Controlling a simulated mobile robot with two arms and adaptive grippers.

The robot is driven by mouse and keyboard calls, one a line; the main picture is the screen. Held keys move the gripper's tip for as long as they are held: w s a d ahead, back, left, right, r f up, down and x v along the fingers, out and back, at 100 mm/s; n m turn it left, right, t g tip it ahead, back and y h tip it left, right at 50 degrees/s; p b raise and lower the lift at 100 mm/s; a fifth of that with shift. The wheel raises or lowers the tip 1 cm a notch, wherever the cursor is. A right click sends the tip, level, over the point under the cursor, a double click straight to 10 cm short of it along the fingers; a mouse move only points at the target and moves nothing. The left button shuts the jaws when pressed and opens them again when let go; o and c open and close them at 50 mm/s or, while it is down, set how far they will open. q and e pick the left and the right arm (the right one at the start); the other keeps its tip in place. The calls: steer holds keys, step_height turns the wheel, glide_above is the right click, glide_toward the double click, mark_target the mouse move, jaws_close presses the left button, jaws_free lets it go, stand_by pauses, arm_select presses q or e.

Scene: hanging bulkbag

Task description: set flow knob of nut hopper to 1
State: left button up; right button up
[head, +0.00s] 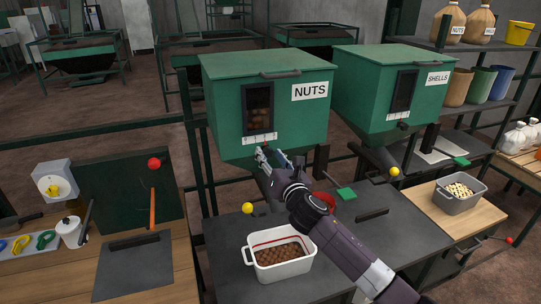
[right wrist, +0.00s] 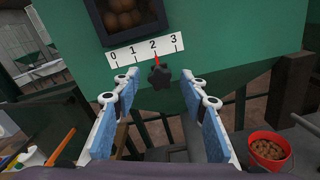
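The green nut hopper (head: 235,95) with its NUTS label stands in the middle of the head view. Its dark flow knob (right wrist: 160,77) shows in the right wrist view just below a white scale (right wrist: 146,49) marked 0 to 3. The red pointer is at about 2. My right gripper (head: 273,158) is in front of the hopper, below its scale. In the right wrist view its two blue-padded fingers (right wrist: 158,107) are spread apart, with the knob ahead between them, apart from both. The knob is hidden in the head view. My left gripper is not seen.
A white bin of nuts (head: 280,257) stands on the dark table below the hopper. A red bucket of nuts (right wrist: 267,150) is at the lower right of the wrist view. The SHELLS hopper (head: 391,90) stands to the right. A yellow ball-ended lever (head: 248,208) is beside the bin.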

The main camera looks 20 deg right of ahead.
jaws_close()
stand_by(0.3)
steer(key=shift+a, duration=1.55)
jaws_free()
steer(key=shift+d, duration=0.1)
steer(key=shift+s, duration=0.1)
steer(key=s, duration=1.2)
steer(key=shift+d, duration=0.2)
steer(key=shift+w+f, duration=0.1)
steer(key=shift+f, duration=0.05)
